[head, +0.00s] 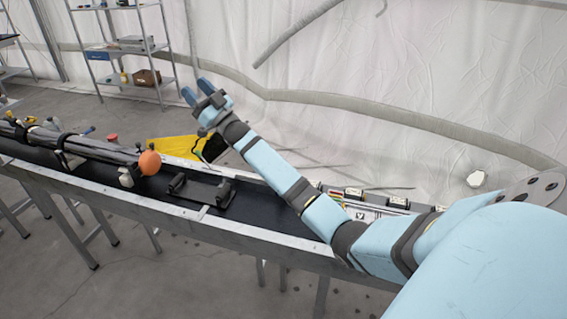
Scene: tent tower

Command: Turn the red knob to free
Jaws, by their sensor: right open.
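My right gripper (197,91) is open and empty, raised above the far side of the long black-topped bench. Its blue fingers point up and to the left, away from the bench. A bundle of dark poles (95,149) lies along the left part of the bench. A small red knob-like piece (112,137) shows at the back of the bundle, to the left of and below the gripper and well apart from it. Its markings and setting are too small to read. A larger orange ball (149,162) sits at the bundle's right end. My left gripper is not in view.
A black cradle (200,191) stands on the bench (160,207) right of the orange ball. A yellow object (172,148) lies behind the bench. Small equipment (372,198) sits at the right, behind my forearm. Metal shelves (128,48) stand at the back left.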

